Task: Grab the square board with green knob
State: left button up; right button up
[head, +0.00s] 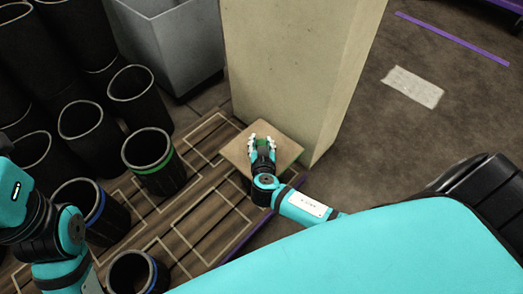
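The square board (287,151) is a flat tan plate beside the base of a tall beige block. Its green knob (262,145) shows in part between the pale fingers of my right gripper (262,142). The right gripper is over the board with its fingers around the knob. I cannot tell whether they press on it. The gripper and wrist hide part of the board and what lies beneath it. My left arm shows at the left edge, but its fingers are not in view.
The beige block (285,70) stands right behind the board. Black sleeves, including a green-banded one (153,160) and a blue-banded one (92,208), stand at left. A grey bin (178,45) is at the back. Open floor (400,130) lies at right.

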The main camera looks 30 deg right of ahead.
grip_shut()
jog(key=shift+r, duration=0.1)
